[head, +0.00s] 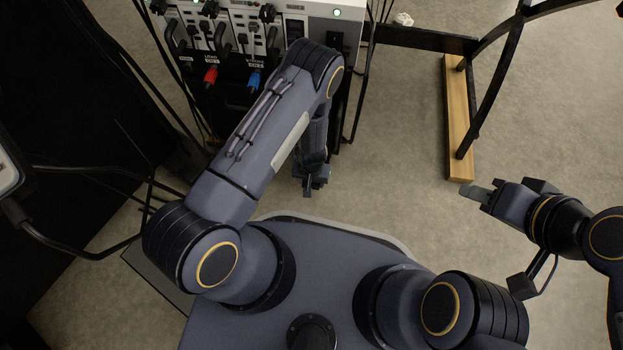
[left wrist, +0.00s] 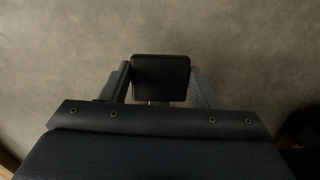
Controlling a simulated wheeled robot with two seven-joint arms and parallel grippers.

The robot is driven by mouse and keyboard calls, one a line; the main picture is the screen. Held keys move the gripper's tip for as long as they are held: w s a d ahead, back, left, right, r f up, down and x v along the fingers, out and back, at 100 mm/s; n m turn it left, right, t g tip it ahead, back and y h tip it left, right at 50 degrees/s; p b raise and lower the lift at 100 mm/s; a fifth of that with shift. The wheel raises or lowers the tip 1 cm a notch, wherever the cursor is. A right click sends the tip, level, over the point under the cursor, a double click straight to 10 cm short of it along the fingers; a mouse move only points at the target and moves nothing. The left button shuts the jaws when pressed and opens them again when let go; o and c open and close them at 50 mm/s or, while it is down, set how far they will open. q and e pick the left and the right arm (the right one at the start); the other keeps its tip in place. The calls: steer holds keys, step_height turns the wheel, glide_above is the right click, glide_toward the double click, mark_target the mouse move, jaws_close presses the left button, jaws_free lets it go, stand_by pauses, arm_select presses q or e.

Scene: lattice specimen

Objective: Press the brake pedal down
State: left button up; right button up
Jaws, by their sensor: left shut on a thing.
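A black rectangular pad (left wrist: 160,77), which looks like the brake pedal, sits between the two fingers of my left gripper (left wrist: 161,80) in the left wrist view. The fingers are shut on its two sides. In the head view my left gripper (head: 314,187) hangs low below the equipment unit, just in front of my base, and my forearm partly covers it. The pedal cannot be made out there. My right gripper (head: 476,191) is far to the right over the floor, seen side-on, so its finger gap does not show.
An equipment unit (head: 345,23) with sockets, red and blue plugs and cables stands at the top. A black frame with a wooden foot (head: 459,120) stands at the right. Dark cables hang at the left. Carpet between the unit and the frame is clear.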

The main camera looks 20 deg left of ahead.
arm_select(q)
steer(key=shift+s+d+f, duration=0.15)
steer(key=shift+s, duration=0.45)
steer(key=o, duration=1.4)
steer(key=shift+w, duration=0.25)
step_height(320, 180, up, 8)
steer(key=p, duration=0.3)
steer(key=shift+p, duration=0.4)
